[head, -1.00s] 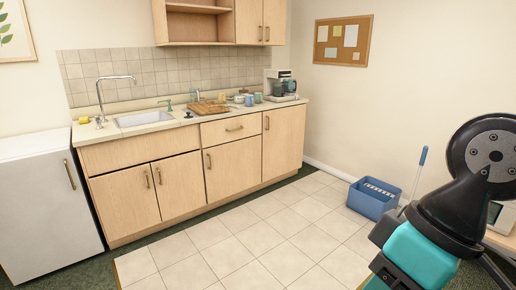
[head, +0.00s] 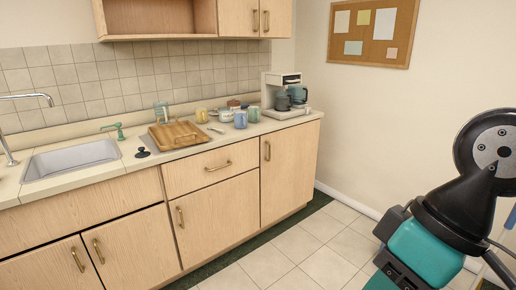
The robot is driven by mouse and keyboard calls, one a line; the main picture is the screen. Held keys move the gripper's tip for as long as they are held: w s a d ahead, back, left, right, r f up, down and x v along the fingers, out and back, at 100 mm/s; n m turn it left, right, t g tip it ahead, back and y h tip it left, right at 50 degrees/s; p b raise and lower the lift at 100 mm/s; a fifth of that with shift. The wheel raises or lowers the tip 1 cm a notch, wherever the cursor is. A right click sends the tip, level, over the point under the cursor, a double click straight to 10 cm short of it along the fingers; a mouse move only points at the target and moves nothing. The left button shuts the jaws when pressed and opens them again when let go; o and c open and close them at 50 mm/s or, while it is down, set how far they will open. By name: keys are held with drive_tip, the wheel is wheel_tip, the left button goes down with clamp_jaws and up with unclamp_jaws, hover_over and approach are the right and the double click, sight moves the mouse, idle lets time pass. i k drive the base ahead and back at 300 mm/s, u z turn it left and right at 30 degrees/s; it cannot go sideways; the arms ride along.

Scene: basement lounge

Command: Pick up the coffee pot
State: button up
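The coffee pot (head: 298,95) looks like a dark, bluish glass pot. It stands at the white coffee maker (head: 268,88) at the right end of the counter. A dark rounded shape (head: 283,103) shows just left of the pot; I cannot tell whether it is part of it. Part of my arm shows at the right edge of the head view, well apart from the counter. My gripper itself is not in view.
The counter (head: 120,167) also holds a wooden tray (head: 178,136), several mugs (head: 240,119), a glass jar (head: 162,112) and a sink (head: 72,160). Upper cabinets (head: 240,18) hang above the left and middle. The tiled floor (head: 300,255) before the right cabinets is clear.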

sight(283, 98)
drive_tip(key=u, duration=0.25)
drive_tip(key=i, duration=2.3)
drive_tip(key=u, duration=0.4)
drive_tip(key=i, duration=1.1)
drive_tip(key=u, duration=0.05)
